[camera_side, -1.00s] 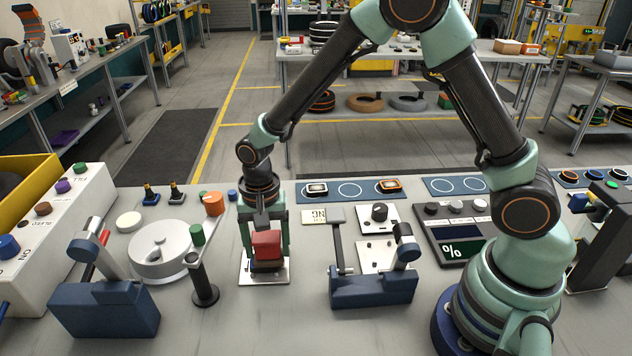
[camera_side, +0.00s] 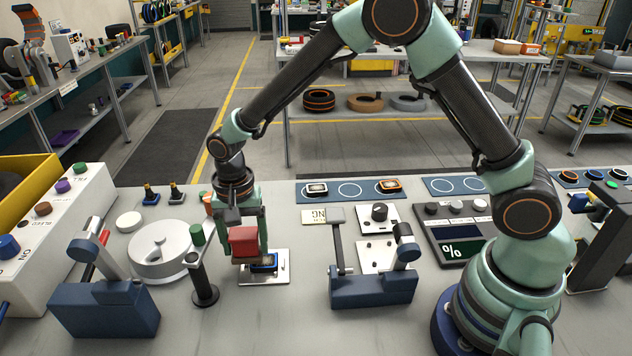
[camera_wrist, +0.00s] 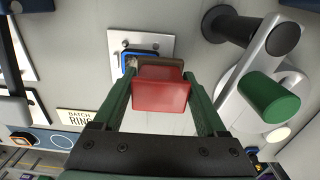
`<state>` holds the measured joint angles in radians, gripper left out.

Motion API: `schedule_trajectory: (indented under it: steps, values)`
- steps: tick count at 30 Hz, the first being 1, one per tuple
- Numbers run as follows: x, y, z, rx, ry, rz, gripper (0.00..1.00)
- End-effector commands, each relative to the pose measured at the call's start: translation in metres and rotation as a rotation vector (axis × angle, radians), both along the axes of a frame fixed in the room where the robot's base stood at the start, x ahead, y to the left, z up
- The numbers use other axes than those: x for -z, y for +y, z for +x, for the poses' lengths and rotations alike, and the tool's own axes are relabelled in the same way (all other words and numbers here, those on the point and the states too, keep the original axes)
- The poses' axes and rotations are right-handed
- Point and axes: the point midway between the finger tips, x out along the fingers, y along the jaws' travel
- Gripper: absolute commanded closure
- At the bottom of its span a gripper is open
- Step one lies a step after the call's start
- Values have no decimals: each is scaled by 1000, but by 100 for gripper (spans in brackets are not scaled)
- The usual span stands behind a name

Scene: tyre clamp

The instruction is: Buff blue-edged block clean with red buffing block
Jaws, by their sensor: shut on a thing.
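My gripper (camera_side: 243,238) is shut on the red buffing block (camera_side: 243,241), which has a brown underside. In the wrist view the red block (camera_wrist: 162,92) sits between the two green fingers of my gripper (camera_wrist: 160,78). The blue-edged block (camera_side: 266,263) lies on a pale metal plate (camera_side: 281,276). The red block is at its left side in the side view and hides part of it. In the wrist view the blue-edged block (camera_wrist: 136,53) shows just beyond the brown pad (camera_wrist: 160,63). I cannot tell whether the two touch.
A black post with a green knob (camera_side: 197,235) and a round pale dial (camera_side: 165,248) stand close on the left. A navy lever stand (camera_side: 372,288) is to the right of the plate. A blue mat with ringed spots (camera_side: 350,190) lies behind.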

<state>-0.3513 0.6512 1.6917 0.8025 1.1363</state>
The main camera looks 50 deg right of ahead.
Motion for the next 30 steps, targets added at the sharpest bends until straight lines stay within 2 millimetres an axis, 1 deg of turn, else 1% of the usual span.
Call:
schedule_trajectory:
  steps: [1, 18, 23, 30]
  values:
    - [-9, 0, 2, 0, -8, 4, 70]
    - [-60, 0, 2, 0, -7, 3, 70]
    - [-68, 0, 1, 0, -6, 2, 70]
    - [-68, 0, 1, 0, -4, 1, 70]
